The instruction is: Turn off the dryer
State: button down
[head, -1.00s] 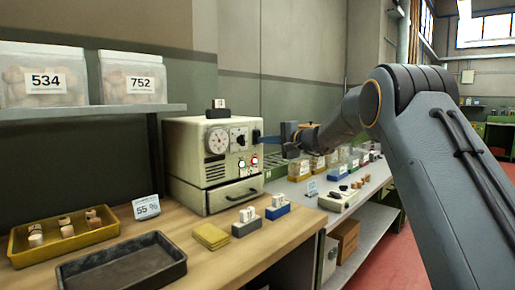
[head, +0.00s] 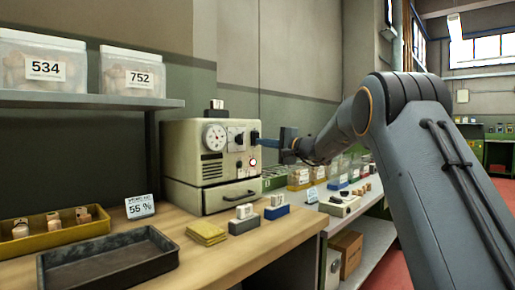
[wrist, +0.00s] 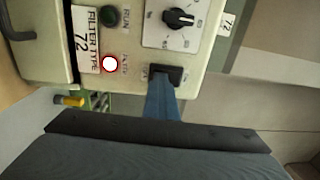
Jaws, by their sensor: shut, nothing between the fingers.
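The dryer (head: 208,147) is a cream box with a dial gauge, a black knob and a drawer, standing on the wooden bench. In the wrist view its panel is turned sideways and shows the knob (wrist: 179,18), a dark green RUN lamp (wrist: 109,16), a lit lamp with a red rim (wrist: 110,64) and a dark switch (wrist: 166,74). My gripper (head: 258,138) is shut and empty at the panel's right side. Its blue fingertips (wrist: 162,92) are at the switch and cover part of it; they appear to touch it.
A humidity sign (head: 140,206), a yellow tray with corks (head: 52,241) and an empty dark tray (head: 108,262) are on the bench. Yellow pads (head: 206,233) and small blocks sit before the dryer. A small block stands on its top.

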jog(key=b+v, duration=0.2)
jog(key=v, duration=1.2)
jog(key=shift+f+b, duration=0.35)
jog(key=shift+b, duration=0.05)
